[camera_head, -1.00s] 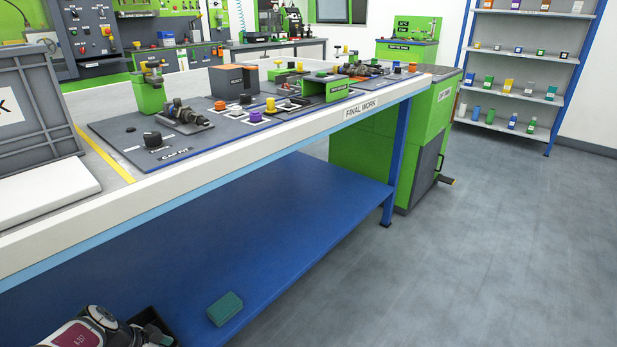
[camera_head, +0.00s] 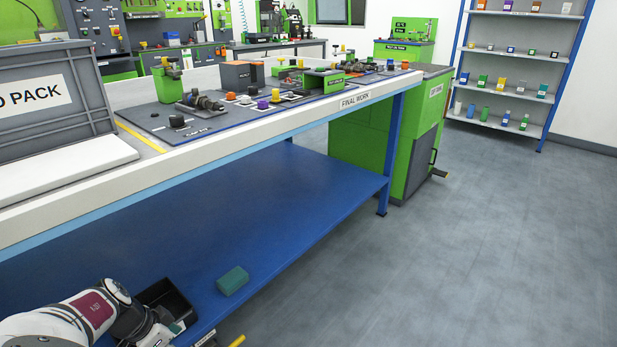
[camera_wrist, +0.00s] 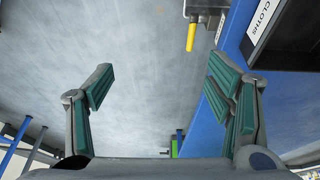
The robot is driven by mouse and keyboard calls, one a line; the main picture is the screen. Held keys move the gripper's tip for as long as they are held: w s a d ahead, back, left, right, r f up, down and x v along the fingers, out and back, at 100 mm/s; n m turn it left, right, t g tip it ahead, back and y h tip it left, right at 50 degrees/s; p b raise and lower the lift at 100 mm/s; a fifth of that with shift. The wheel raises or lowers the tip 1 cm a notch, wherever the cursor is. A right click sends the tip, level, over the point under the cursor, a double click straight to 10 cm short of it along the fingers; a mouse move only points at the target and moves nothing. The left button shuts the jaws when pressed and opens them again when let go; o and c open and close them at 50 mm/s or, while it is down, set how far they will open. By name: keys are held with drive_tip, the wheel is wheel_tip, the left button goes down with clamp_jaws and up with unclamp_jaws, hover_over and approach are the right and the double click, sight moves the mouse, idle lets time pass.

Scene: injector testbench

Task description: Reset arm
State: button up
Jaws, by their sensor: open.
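My arm shows at the bottom left of the head view, beside the lower blue shelf (camera_head: 290,215). In the wrist view my gripper (camera_wrist: 160,80) is open, with its two teal-padded fingers wide apart and nothing between them. Grey floor shows behind the gap. The right finger overlaps the blue shelf edge in that view. In the head view my gripper's fingers are hidden or too unclear to make out.
A teal block (camera_head: 232,281) lies on the lower shelf near a black bin (camera_head: 168,298). A bin labelled CLOTHS (camera_wrist: 290,35) and a yellow handle (camera_wrist: 191,36) show in the wrist view. A grey crate (camera_head: 60,140) stands on the bench. Floor to the right is clear.

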drive_tip(key=w+d+r+n+g+y, duration=0.1)
drive_tip(key=w+d+r+g, duration=0.1)
drive_tip(key=d+r, duration=0.95)
drive_tip(key=w+d+r+g+y, duration=0.2)
drive_tip(key=d+r, duration=0.8)
drive_tip(key=r, duration=0.2)
drive_tip(key=s+d+r+n+y, duration=0.25)
drive_tip(key=s+d+r, duration=0.55)
drive_tip(key=d+r, duration=0.45)
drive_tip(key=s+d+n+t+h, duration=0.1)
drive_tip(key=s+d+n, duration=0.1)
drive_tip(key=s+d, duration=0.7)
drive_tip(key=s+d+n+t+h, duration=0.1)
drive_tip(key=s+d+n+h, duration=0.3)
drive_tip(key=s, duration=0.8)
wheel_tip(320, 180, up, 30)
drive_tip(key=d+m+t+y+p, duration=0.1)
drive_tip(key=t+y+p, duration=0.1)
drive_tip(key=p, duration=2.6)
drive_tip(key=shift+d+f+t, duration=0.15)
drive_tip(key=shift+d+t, duration=0.2)
drive_tip(key=shift+t, duration=0.35)
